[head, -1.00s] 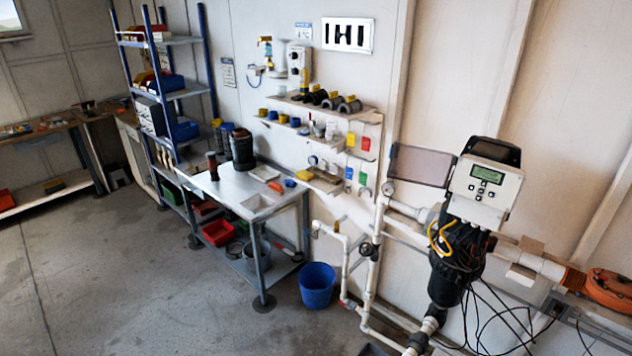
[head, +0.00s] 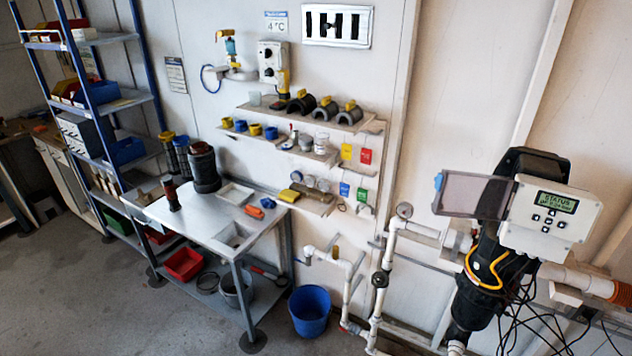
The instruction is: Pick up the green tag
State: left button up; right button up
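The green tag (head: 362,195) is a small rectangle hanging on the wall below the small shelves. It is at the lower right of a group of several tags, with the blue tag (head: 345,189) to its left. The red tag (head: 366,156) and the yellow tag (head: 346,151) hang above them. Neither of my grippers shows in the head view.
A metal workbench (head: 190,215) stands left of the tags, with a blue bucket (head: 310,311) on the floor beside it. White pipes (head: 385,265) run below and right of the tags. A controller box (head: 550,217) with an open cover is at the right.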

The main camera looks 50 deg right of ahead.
aim_at(362, 194)
jog(key=z, duration=0.1)
jog(key=i, duration=1.5)
jog(key=z, duration=1.25)
jog(key=i, duration=0.95)
jog(key=z, duration=0.95)
